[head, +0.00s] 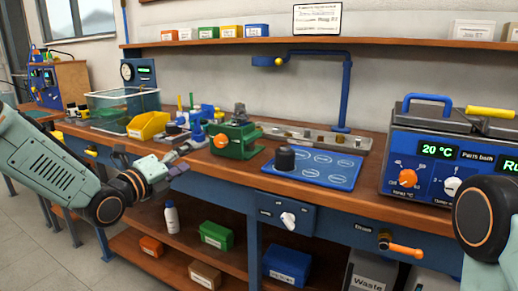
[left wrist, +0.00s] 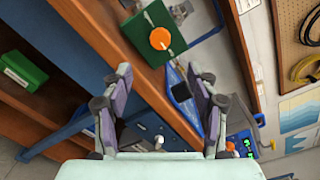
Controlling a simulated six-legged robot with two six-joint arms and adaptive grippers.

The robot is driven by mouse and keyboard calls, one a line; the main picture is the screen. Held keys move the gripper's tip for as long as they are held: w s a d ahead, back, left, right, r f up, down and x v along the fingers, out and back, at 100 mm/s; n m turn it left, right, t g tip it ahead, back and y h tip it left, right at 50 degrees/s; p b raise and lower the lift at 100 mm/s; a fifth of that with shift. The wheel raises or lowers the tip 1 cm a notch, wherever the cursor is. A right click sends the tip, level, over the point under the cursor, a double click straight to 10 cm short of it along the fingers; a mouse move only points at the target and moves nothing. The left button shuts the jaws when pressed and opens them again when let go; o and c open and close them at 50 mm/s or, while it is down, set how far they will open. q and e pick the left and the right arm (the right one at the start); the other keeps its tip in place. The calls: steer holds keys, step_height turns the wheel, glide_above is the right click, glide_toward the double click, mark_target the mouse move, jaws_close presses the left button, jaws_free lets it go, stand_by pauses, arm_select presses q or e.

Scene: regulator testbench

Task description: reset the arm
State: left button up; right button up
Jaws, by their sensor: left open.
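My left arm comes in from the left in the head view. Its gripper (head: 176,153) is in front of the bench edge, left of the green device with an orange knob (head: 232,139). In the left wrist view my left gripper (left wrist: 160,100) has its two fingers wide apart with nothing between them. The green device (left wrist: 152,36) shows beyond the fingers, at the top. Part of my right arm shows at the right edge of the head view; its gripper is out of view.
The wooden bench (head: 330,198) holds a blue mat (head: 335,177) with a black cylinder (head: 285,158), a yellow bin (head: 148,125), a clear tank (head: 110,112) and a blue bath unit (head: 425,160). A blue stand (head: 347,95) rises behind. Boxes and a white bottle (head: 171,216) are on the lower shelf.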

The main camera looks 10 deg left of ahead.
arm_select(q)
steer(key=s+d+f+n+g+y, duration=0.15)
steer(key=s+f+n, duration=0.25)
steer(key=f+n, duration=0.4)
steer(key=s+f+n+g+y, duration=0.1)
steer(key=s+f+n+g, duration=0.2)
steer(key=s+f+n, duration=0.35)
steer(key=s+d+f+n+g+y, duration=0.1)
steer(key=s+f+n+g+y, duration=0.15)
steer(key=f+n, duration=0.6)
steer(key=s+f+n+g+p, duration=0.1)
steer(key=s+f+n+g, duration=0.2)
steer(key=s, duration=1.3)
steer(key=s+d+f+n+g+y+p, duration=0.1)
steer(key=s+f+n+g, duration=0.2)
steer(key=s+f+g, duration=0.4)
steer(key=s+f, duration=0.4)
steer(key=s, duration=0.5)
steer(key=shift+s+f, duration=0.25)
steer(key=shift+f, duration=0.1)
